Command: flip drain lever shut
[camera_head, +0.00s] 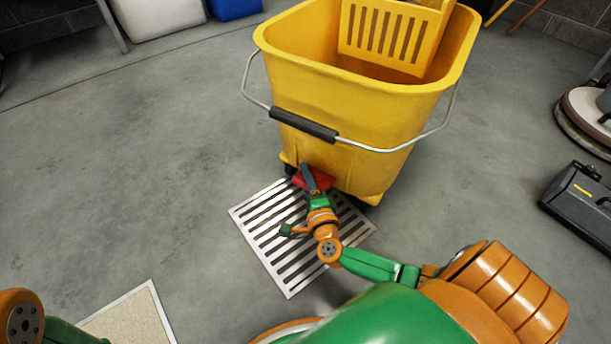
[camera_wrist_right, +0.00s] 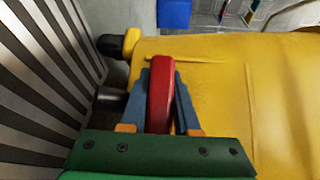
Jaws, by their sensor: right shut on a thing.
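The drain lever is the red lever (camera_head: 318,180) low on the front of the yellow mop bucket (camera_head: 330,120). In the right wrist view the red lever (camera_wrist_right: 160,92) stands between the two blue-grey fingers of my right gripper (camera_wrist_right: 160,100), which is shut on it. In the head view my right gripper (camera_head: 309,178) reaches the lever just above the floor grate and partly covers it. The yellow bucket wall (camera_wrist_right: 225,85) is right behind the lever in the wrist view. My left gripper is not in view; only part of my left arm shows at the lower left.
A metal floor grate (camera_head: 262,232) lies under the bucket's front edge. The bucket's wire handle has a black grip (camera_head: 303,124) hanging above my right gripper. A black case (camera_head: 582,205) and a floor machine (camera_head: 590,115) stand at the right.

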